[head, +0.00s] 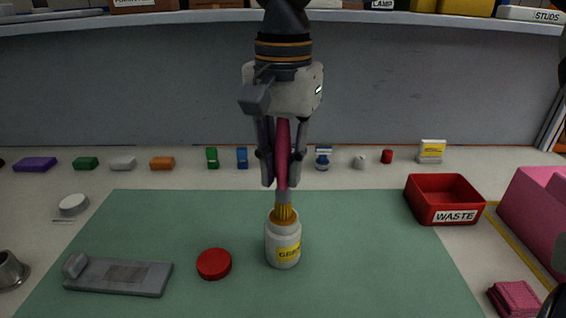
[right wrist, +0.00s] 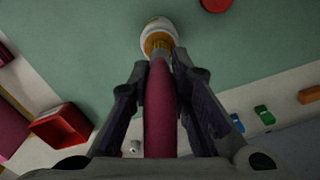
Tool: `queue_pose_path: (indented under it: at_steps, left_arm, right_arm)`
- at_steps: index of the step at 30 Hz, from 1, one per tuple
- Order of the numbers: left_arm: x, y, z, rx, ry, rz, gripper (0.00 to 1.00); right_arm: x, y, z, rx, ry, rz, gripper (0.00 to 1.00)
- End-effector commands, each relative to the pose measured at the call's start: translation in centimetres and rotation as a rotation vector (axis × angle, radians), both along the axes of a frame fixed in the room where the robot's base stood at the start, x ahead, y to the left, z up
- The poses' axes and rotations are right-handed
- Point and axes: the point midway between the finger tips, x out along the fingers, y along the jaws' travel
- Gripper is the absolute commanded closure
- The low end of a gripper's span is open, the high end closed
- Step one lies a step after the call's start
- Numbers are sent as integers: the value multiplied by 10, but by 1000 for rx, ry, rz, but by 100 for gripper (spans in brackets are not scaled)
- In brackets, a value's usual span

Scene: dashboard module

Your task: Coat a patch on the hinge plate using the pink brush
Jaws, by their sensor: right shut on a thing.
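My right gripper (head: 283,170) is shut on the pink brush (head: 282,150), which points straight down. In the right wrist view the pink handle (right wrist: 159,110) lies between the fingers. The brush's yellow-brown bristles (head: 284,212) are at the mouth of a white jar (head: 283,249) with a yellow label, their tips hidden by its rim. The jar stands upright on the green mat. The grey hinge plate (head: 120,277) lies flat at the mat's left front, with a darker rectangular patch (head: 126,273) on its top. My left gripper is not in view.
A red lid (head: 214,264) lies between plate and jar. A red waste bin (head: 443,200) and a pink box (head: 540,215) stand at right, folded pink cloths (head: 515,299) at front right. Several small blocks line the back. The green mat (head: 380,240) is clear right of the jar.

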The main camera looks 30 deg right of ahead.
Motion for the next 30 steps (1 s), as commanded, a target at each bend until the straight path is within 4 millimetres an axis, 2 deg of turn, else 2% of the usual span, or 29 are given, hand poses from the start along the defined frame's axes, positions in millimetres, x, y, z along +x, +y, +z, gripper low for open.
queue_pose_path:
  at_steps: [10,30]
  left_arm:
    - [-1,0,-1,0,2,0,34]
    - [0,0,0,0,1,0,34]
  right_arm:
    - [0,0,1,0,5,-1,100]
    - [0,0,68,0,1,-1,100]
